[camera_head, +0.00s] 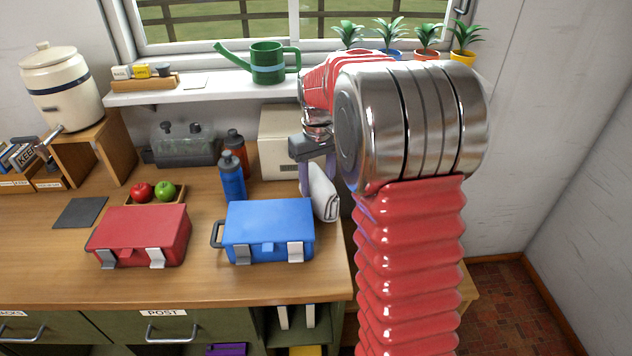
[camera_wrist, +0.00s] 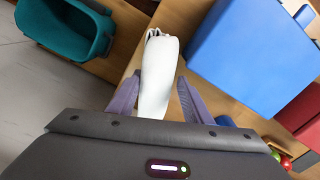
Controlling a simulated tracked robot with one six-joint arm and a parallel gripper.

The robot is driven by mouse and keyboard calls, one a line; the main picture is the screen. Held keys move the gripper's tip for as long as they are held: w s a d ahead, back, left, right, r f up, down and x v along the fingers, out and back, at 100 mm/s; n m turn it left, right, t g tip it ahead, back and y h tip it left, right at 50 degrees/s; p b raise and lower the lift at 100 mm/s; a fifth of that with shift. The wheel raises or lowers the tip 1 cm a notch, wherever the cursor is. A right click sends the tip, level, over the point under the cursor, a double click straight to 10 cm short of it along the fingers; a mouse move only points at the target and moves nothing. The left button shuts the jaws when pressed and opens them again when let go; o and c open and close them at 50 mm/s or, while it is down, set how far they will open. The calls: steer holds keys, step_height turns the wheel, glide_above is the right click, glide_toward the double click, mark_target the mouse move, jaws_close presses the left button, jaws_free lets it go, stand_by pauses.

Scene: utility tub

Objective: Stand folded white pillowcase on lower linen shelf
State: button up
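Contact on the left side is unclear. Part of the lower cabinet shelving (camera_head: 262,335) shows below the counter.
The blue box (camera_head: 268,228) is close to the pillowcase, with a red box (camera_head: 140,234) further left. A blue bottle (camera_head: 232,178) and cream box (camera_head: 280,142) stand behind.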

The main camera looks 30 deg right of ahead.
steer(key=o, duration=0.4)
steer(key=shift+r, duration=0.1)
step_height(320, 180, up, 12)
stand_by(0.6)
steer(key=shift+s, duration=0.1)
stand_by(0.5)
